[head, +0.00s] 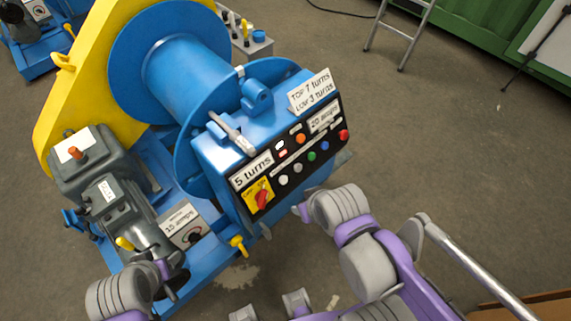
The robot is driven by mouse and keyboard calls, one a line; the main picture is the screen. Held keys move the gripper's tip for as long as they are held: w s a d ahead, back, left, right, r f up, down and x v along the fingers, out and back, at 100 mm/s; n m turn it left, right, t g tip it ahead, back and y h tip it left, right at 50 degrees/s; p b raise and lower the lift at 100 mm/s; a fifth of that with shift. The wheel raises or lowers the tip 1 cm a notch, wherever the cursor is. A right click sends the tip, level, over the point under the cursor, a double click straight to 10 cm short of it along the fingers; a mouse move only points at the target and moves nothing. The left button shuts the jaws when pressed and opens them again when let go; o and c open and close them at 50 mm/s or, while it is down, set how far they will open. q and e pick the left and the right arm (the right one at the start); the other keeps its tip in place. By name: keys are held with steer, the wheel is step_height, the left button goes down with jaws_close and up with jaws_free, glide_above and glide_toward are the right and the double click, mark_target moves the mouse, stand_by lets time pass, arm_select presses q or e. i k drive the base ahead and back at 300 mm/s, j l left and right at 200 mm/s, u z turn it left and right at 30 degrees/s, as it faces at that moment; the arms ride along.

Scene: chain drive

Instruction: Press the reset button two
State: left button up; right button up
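The black control panel (290,160) is on the tilted front of the blue machine. It has a row of round buttons: white (283,180), grey (297,168), green (311,156), blue (324,146) and red (343,134). An orange button (300,138) sits above them. No button's reset marking is readable. My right gripper (303,212) is just below and right of the panel, apart from the buttons; its fingers are mostly hidden. My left gripper (166,272) is at the lower left near the grey motor, mostly hidden behind its wrist. Neither opening can be seen.
A red rotary switch (262,196) on a yellow plate is at the panel's lower left. The grey motor (105,185) and blue drum (185,75) are behind. Floor is free right of the machine; a ladder (402,35) stands beyond.

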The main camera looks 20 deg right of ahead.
mark_target(324, 145)
steer(key=z, duration=1.3)
